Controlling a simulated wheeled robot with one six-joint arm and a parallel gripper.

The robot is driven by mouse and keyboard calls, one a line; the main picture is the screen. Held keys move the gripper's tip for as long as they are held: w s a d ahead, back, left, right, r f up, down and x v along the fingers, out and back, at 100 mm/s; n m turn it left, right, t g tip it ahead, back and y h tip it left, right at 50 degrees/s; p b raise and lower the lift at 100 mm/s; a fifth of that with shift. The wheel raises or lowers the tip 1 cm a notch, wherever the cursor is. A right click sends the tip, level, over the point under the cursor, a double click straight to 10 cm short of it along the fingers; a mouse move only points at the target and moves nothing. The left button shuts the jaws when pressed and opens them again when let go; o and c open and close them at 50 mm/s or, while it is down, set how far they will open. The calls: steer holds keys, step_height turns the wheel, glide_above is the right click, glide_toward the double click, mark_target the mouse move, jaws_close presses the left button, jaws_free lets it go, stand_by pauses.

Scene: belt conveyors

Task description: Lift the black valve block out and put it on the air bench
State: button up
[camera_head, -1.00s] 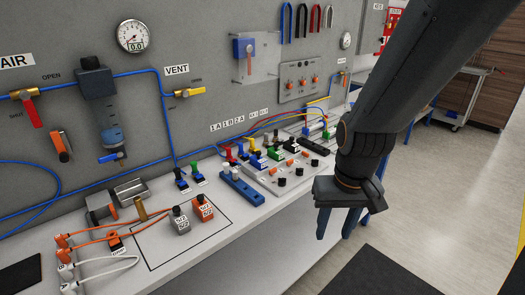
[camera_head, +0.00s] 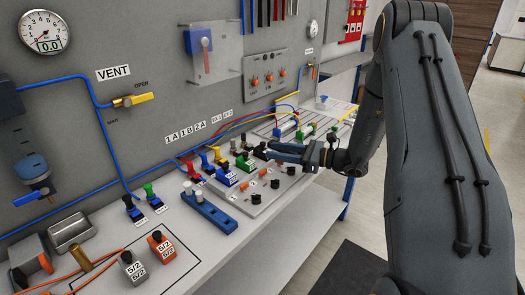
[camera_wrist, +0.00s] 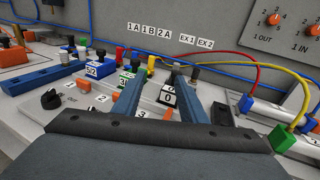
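The black valve block (camera_wrist: 169,96), with a white label, sits in the row on the grey manifold plate (camera_head: 262,200). In the wrist view it shows between my two blue fingers, with gaps at its sides; I cannot tell how deep the fingers reach. In the head view the black valve block (camera_head: 261,151) is just left of my fingertips. My gripper (camera_head: 274,150) is open and empty, low over the plate; it also shows in the wrist view (camera_wrist: 160,80). The air bench (camera_head: 205,262) is the light worktop, with a black outlined area at front left.
A blue valve block (camera_head: 226,175) and a green one (camera_head: 245,163) stand left of the black block. A blue rail (camera_head: 208,212) lies further left. Grey (camera_head: 132,268) and orange (camera_head: 161,247) blocks stand in the outline. Coloured hoses (camera_wrist: 262,72) run at right.

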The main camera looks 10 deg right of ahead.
mark_target(263, 143)
steer(key=shift+w+d+m+t, duration=0.4)
steer(key=shift+w+d+t, duration=0.2)
steer(key=shift+w+d, duration=0.3)
steer(key=shift+w, duration=0.2)
steer(key=shift+w+a+t+p, duration=0.3)
steer(key=shift+w+a+p, duration=0.35)
steer(key=shift+w+a, duration=0.15)
steer(key=shift+p+x, duration=1.15)
steer(key=shift+x, duration=1.2)
steer(key=shift+s+a+f, duration=0.1)
steer(key=shift+f, duration=0.05)
jaws_close()
